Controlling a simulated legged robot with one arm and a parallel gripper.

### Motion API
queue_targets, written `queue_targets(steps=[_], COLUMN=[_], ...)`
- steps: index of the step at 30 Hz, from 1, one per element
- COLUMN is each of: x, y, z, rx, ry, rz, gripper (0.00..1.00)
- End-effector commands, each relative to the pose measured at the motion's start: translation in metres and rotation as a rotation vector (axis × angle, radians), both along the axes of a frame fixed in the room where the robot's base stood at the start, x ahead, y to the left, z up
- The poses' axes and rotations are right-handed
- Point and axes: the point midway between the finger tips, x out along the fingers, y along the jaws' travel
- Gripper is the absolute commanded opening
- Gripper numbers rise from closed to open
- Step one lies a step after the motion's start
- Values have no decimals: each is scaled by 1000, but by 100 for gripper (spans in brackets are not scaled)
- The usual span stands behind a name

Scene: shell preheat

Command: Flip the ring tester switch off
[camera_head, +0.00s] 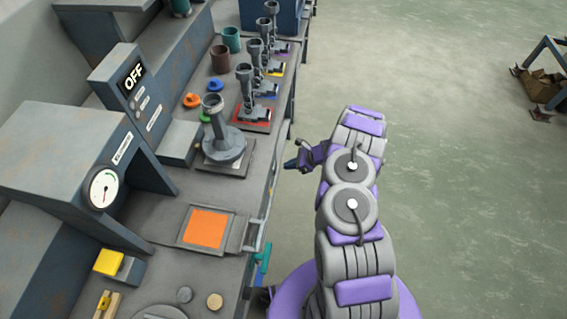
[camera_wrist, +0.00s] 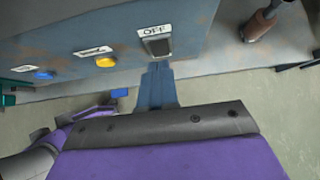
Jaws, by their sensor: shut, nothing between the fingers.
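In the wrist view, a dark grey switch (camera_wrist: 158,46) sits below a white OFF label (camera_wrist: 154,30) on a blue-grey panel (camera_wrist: 190,15). My gripper (camera_wrist: 158,68) is shut and empty, its blue-grey fingers pointing at the switch. The fingertips are just below the switch; I cannot tell whether they touch it. In the head view, my gripper (camera_head: 290,164) is beside the bench's right edge. The switch is not visible there. A machine with a black display (camera_head: 133,77) reading OFF stands on the bench; I cannot tell whether it is the ring tester.
A yellow button (camera_wrist: 105,61) and a blue button (camera_wrist: 44,75) are on the same panel, left of the switch. On the bench (camera_head: 165,215) are a grey ring stand (camera_head: 222,145), an orange plate (camera_head: 206,228) and several small clamped stands.

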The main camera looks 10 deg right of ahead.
Motion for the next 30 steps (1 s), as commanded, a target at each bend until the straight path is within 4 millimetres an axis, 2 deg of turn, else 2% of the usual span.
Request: queue_targets(steps=[3, 12, 18, 30], x=[-4, -19, -23, -24], y=[-17, -44, -54, -56], z=[26, 69, 79, 80], rx=[1, -4, -2, -2], ry=[-6, -3, 1, 1], rz=[-3, -2, 0, 0], gripper=[0, 0, 0, 0])
